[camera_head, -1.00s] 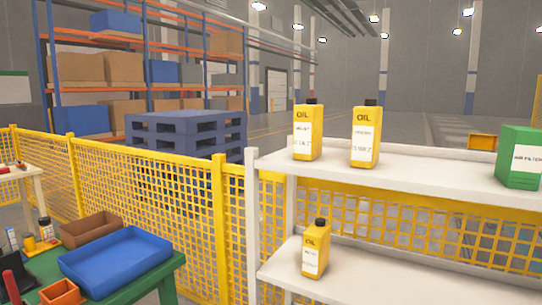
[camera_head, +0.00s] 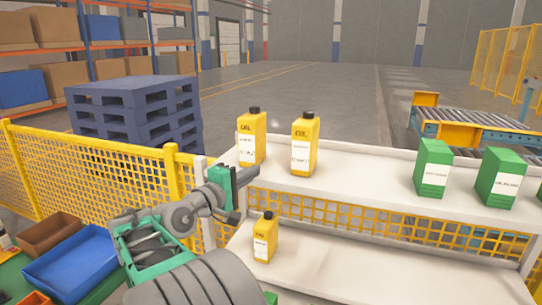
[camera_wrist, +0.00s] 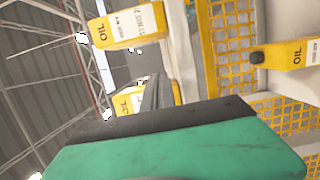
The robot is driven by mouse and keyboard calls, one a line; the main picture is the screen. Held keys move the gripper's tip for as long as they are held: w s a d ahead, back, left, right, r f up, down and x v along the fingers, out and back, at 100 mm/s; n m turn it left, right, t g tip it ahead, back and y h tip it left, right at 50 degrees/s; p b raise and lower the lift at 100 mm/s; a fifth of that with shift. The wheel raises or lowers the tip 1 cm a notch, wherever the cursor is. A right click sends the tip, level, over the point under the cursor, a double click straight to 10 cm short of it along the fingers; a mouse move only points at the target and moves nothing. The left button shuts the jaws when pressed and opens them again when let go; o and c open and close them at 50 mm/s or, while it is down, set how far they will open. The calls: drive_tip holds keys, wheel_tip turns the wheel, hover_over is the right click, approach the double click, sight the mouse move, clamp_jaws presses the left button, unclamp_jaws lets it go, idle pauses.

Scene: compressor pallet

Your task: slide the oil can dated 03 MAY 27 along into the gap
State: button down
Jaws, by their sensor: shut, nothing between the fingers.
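Two yellow oil cans with black caps stand upright on the upper shelf in the head view: a left can (camera_head: 251,140) and a right can (camera_head: 304,146), with a gap between them. A third oil can (camera_head: 265,238) stands on the lower shelf. The printed dates are too small to read. My gripper (camera_head: 248,175) is shut and empty, at the upper shelf's left end, just below and in front of the left can. In the wrist view, one can (camera_wrist: 130,27) is at upper left, another (camera_wrist: 128,103) is partly hidden behind my gripper (camera_wrist: 158,92), and one (camera_wrist: 285,54) is at right.
Green boxes (camera_head: 433,168) (camera_head: 503,177) stand farther right on the white upper shelf (camera_head: 365,178), with bare shelf between them and the cans. A yellow mesh fence (camera_head: 90,175) runs at left. A blue tray (camera_head: 70,264) lies at lower left.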

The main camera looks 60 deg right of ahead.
sight(284, 173)
drive_tip(key=d, duration=0.3)
drive_tip(key=d+p, duration=0.1)
drive_tip(key=d, duration=0.1)
drive_tip(key=s+d+p, duration=0.1)
drive_tip(key=d, duration=0.2)
drive_tip(key=shift+d, duration=0.35)
drive_tip(key=s, duration=0.1)
drive_tip(key=s+d+p, duration=0.1)
drive_tip(key=s, duration=0.1)
drive_tip(key=shift+s, duration=0.4)
drive_tip(key=shift+d+f, duration=0.1)
drive_tip(key=shift+d, duration=0.05)
